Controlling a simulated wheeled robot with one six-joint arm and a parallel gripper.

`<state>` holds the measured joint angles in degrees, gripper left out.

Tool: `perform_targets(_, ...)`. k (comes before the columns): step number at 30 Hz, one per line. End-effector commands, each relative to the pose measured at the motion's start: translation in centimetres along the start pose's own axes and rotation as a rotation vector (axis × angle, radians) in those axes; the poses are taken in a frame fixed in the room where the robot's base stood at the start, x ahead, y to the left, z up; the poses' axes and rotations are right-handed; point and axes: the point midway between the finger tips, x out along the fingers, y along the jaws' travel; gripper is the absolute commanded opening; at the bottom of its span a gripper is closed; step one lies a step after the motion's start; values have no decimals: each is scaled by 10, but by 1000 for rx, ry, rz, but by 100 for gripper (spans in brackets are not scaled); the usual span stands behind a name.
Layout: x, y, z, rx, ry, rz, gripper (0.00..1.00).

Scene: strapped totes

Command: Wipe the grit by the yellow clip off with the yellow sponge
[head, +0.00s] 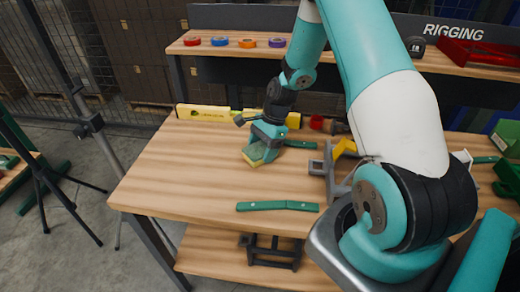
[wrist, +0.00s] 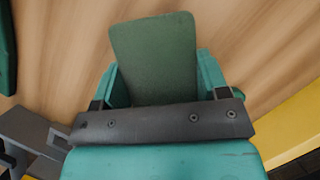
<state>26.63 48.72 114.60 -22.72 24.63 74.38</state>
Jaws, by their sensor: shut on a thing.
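My gripper (head: 262,153) is shut on the sponge, low over the left middle of the wooden bench. The sponge (head: 252,161) shows a yellow lower side in the head view; in the wrist view its green upper face (wrist: 155,60) sticks out between the jaws. I cannot tell if its underside touches the wood. A yellow part (head: 344,147), perhaps the yellow clip, stands right of my gripper by a grey metal piece, partly behind my arm. I can make out no grit in either view.
A green strap (head: 277,206) lies near the bench's (head: 190,185) front edge. A yellow level (head: 205,113) lies along the back. A red round item (head: 316,122) sits behind the grey piece. Tape rolls (head: 247,43) line the shelf. The bench's left part is clear.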

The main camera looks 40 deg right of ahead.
Motion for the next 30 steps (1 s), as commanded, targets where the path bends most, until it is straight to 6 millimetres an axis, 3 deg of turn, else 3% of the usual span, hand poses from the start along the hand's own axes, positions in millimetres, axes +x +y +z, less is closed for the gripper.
perform_targets(5,-22,-3,5,-4,4,-6,49)
perform_targets(21,-65,-2,24,-4,2,-2,49)
perform_targets(30,-75,-2,29,-5,2,-1,49)
